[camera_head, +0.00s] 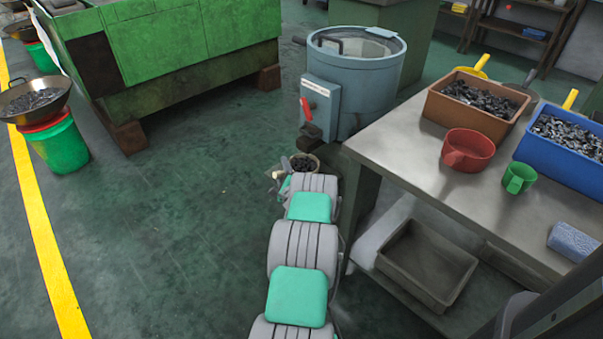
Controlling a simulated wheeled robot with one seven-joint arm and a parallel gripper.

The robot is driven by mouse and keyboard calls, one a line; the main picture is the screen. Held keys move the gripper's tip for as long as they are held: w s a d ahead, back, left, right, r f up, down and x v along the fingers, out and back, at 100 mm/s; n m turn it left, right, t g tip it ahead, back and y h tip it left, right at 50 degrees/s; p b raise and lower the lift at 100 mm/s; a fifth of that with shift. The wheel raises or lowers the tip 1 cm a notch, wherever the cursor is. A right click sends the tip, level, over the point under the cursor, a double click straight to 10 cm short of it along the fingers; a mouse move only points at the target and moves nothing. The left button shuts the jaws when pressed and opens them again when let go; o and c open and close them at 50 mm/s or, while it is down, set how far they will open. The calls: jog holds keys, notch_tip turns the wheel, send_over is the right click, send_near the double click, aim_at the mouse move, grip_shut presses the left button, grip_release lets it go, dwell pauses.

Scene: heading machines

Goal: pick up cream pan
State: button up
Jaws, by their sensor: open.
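The cream pan (313,158) is a small pale round pan with dark metal pieces in it. It is just beyond the end of my arm, below the spout of the blue-grey drum machine. My wrist hides its near side and what it rests on. My gripper (284,168) is open at the pan's left side, small and partly hidden by the wrist. I cannot tell whether its fingers touch the pan.
A metal table (400,150) stands right of my arm, with a brown bin (432,104), blue bin (540,158), red scoop (468,150) and green cup (519,178). The drum machine (365,85) stands ahead.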

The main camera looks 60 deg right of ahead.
jog(key=shift+s, duration=0.1)
grip_shut()
dwell(0.4)
jog(key=shift+d+r, duration=0.1)
